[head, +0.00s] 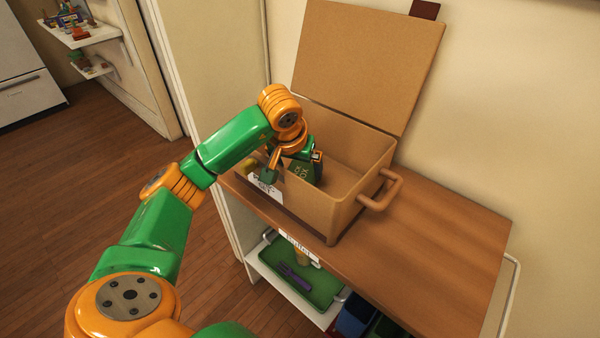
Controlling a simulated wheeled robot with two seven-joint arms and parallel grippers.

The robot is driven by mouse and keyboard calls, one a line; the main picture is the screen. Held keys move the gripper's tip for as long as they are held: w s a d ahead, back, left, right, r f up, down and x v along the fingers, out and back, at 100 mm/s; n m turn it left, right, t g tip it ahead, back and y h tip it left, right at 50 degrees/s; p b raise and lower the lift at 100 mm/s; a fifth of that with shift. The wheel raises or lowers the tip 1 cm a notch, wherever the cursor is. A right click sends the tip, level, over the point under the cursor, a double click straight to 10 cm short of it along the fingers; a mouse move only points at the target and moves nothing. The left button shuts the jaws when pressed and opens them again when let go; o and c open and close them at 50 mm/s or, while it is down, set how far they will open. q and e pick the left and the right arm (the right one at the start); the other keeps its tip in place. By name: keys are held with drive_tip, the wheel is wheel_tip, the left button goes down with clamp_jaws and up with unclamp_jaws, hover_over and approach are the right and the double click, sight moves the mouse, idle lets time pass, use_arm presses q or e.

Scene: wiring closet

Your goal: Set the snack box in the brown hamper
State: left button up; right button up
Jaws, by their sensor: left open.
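The brown hamper (341,202) stands on the wooden counter with its lid (366,62) raised against the wall. A dark green piece with pale marks, likely the snack box (303,170), shows inside the hamper near its left end. My left gripper (294,167) is open and points down over the hamper's front left rim, with its fingers around or beside that green piece. I cannot tell whether they touch it. The arm and fingers hide part of the hamper's left end. My right gripper is not in view.
The wooden counter (440,250) is clear to the right of the hamper. The hamper's side handle (382,190) sticks out there. Below, a shelf holds a green tray (312,284) with a purple fork-like item. A wall shelf (85,36) with small items is far left.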

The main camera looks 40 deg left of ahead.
use_arm(q)
drive_tip(key=v, duration=0.8)
drive_tip(key=shift+r+p, duration=0.2)
drive_tip(key=shift+p, duration=0.2)
drive_tip(key=shift+s, duration=0.1)
